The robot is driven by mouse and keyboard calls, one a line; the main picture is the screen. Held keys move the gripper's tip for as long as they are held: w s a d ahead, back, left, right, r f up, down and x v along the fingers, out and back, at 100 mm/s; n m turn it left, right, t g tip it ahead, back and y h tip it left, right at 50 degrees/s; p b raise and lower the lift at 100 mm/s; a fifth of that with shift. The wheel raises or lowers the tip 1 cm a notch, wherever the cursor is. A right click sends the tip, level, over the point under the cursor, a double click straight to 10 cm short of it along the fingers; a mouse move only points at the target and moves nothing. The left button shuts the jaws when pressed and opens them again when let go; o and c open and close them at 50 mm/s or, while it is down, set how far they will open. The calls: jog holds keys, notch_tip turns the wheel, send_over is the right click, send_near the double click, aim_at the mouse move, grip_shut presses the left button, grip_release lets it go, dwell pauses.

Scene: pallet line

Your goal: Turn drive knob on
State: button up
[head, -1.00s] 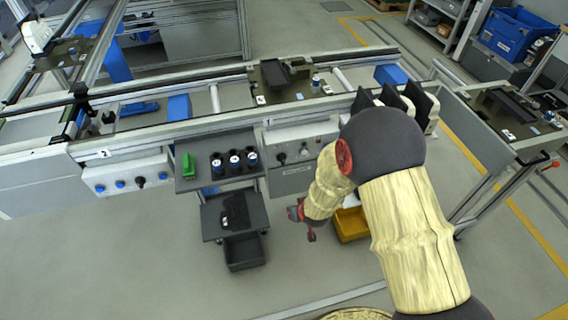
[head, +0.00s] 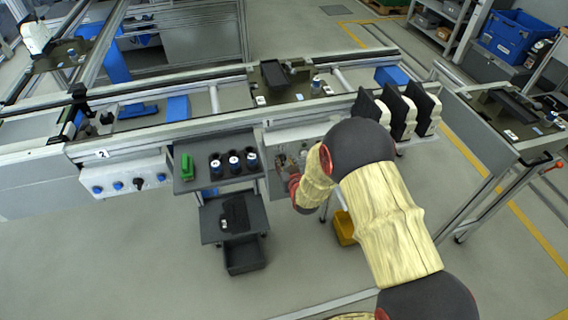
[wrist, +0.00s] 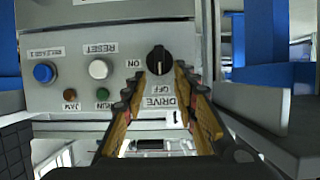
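The drive knob (wrist: 159,60) is a round black knob with a raised grip, on a grey control panel (wrist: 110,45). The labels look upside down: ON is at the knob's left, OFF and DRIVE are below it. The raised grip stands about vertical in the wrist view, in line with OFF. My gripper (wrist: 160,78) is open, its two fingers spread towards either side of the knob's lower part; I cannot tell whether they touch it. In the head view my gripper (head: 291,178) is in front of the panel (head: 308,135) and hides part of it.
The panel also carries a blue button (wrist: 44,73), a white reset button (wrist: 98,69) and small JAM and RUN lamps. A cart (head: 190,181) with black cups and a green item stands close left of my gripper. Black holders (head: 400,112) sit on the right.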

jog(key=shift+w+a+f, duration=0.15)
jog(key=shift+w+f, duration=0.1)
jog(key=shift+w, duration=0.3)
jog(key=c, duration=0.3)
jog(key=c, duration=0.4)
grip_shut()
